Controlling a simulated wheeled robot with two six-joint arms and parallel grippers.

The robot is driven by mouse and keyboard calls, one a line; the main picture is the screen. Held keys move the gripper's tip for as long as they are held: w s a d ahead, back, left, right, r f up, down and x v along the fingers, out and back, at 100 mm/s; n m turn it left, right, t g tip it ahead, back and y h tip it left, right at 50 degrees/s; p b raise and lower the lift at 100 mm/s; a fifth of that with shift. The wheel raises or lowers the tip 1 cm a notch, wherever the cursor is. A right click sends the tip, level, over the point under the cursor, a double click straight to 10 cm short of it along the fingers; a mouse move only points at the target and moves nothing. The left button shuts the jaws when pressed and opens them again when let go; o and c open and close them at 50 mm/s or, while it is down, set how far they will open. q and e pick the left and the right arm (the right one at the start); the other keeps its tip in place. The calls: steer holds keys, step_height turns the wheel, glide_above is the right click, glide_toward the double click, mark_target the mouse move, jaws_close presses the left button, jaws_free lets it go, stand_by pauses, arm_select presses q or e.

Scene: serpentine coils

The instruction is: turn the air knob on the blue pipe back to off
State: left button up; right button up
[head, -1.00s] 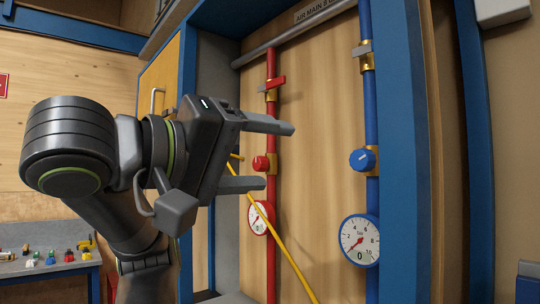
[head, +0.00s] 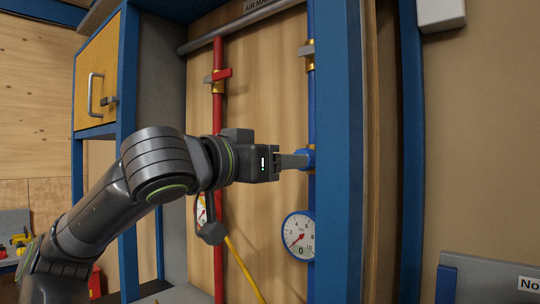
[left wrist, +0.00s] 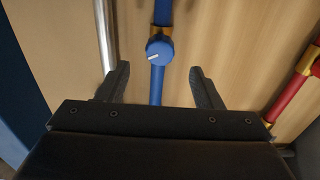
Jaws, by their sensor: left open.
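The blue air knob (head: 307,157) sits on the blue pipe (head: 311,110), partly hidden behind my left gripper's finger in the head view. In the left wrist view the knob (left wrist: 159,52) shows whole, with a white mark that is slanted near horizontal. My left gripper (left wrist: 159,70) is open, its fingers on either side of the pipe line. The knob lies between them, just beyond the tips, with no contact visible. In the head view the gripper (head: 297,160) points right at the knob. The blue pipe's gauge (head: 299,237) has its needle to the lower left.
A yellow hose (head: 243,268) hangs lower down. A blue upright post (head: 341,200) stands close to the right of the blue pipe.

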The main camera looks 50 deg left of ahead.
mark_target(309, 152)
arm_select(q)
steer(key=w+p, duration=0.1)
steer(key=w, duration=0.1)
steer(key=w+p, duration=0.2)
steer(key=w, duration=0.1)
steer(key=w+a+p, duration=0.1)
steer(key=w+p, duration=0.1)
steer(key=w, duration=0.1)
